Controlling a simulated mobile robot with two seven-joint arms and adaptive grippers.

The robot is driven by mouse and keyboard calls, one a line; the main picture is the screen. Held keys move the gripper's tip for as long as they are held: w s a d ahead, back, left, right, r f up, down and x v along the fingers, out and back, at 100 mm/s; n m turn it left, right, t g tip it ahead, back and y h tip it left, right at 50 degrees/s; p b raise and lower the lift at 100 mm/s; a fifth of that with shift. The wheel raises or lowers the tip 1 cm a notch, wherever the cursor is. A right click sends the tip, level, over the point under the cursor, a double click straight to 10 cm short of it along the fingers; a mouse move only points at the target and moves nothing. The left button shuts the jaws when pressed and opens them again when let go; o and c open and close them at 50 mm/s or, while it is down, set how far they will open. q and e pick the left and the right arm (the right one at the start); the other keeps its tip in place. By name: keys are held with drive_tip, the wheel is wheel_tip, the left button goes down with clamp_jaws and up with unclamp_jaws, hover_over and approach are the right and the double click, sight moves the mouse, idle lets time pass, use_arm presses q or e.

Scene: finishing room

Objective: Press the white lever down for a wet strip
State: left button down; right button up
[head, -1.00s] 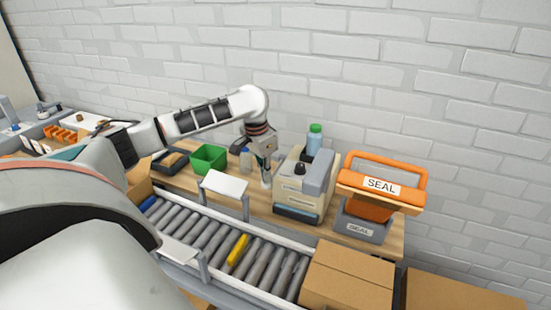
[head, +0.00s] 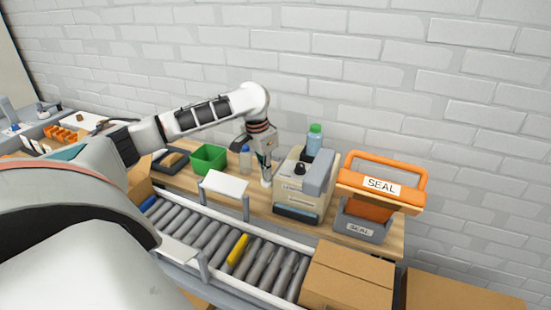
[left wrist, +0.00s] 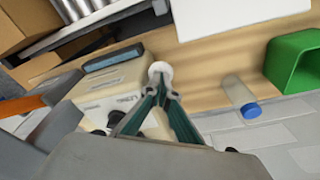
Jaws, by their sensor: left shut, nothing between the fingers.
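A beige tape machine (head: 297,196) with a grey top stands on the wooden bench. The white lever (head: 266,183) is at its left side; its round white end (left wrist: 160,70) shows in the left wrist view beside the machine. My left gripper (head: 266,174) is shut and empty, pointing down with its fingertips right at the lever's end. In the left wrist view its fingertips (left wrist: 160,90) overlap the edge of the white end; I cannot tell whether they touch it. The rest of the lever is mostly hidden. No strip is seen out of the machine. My right gripper is not in view.
A green bin (head: 209,158) and a small blue-capped bottle (head: 245,158) stand left of the machine. A green-capped bottle (head: 315,140) rises from its back. An orange SEAL device (head: 372,205) stands right. A roller conveyor (head: 220,235) with a cardboard box (head: 347,275) runs in front.

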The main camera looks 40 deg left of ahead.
use_arm(q)
wheel_tip(320, 180, up, 9)
drive_tip(key=w, duration=0.2)
drive_tip(key=shift+a+f, duration=0.15)
drive_tip(key=shift+a, duration=0.15)
idle(0.5)
idle(0.7)
wheel_tip(320, 180, up, 5)
idle(0.6)
drive_tip(key=shift+s, duration=0.1)
idle(0.4)
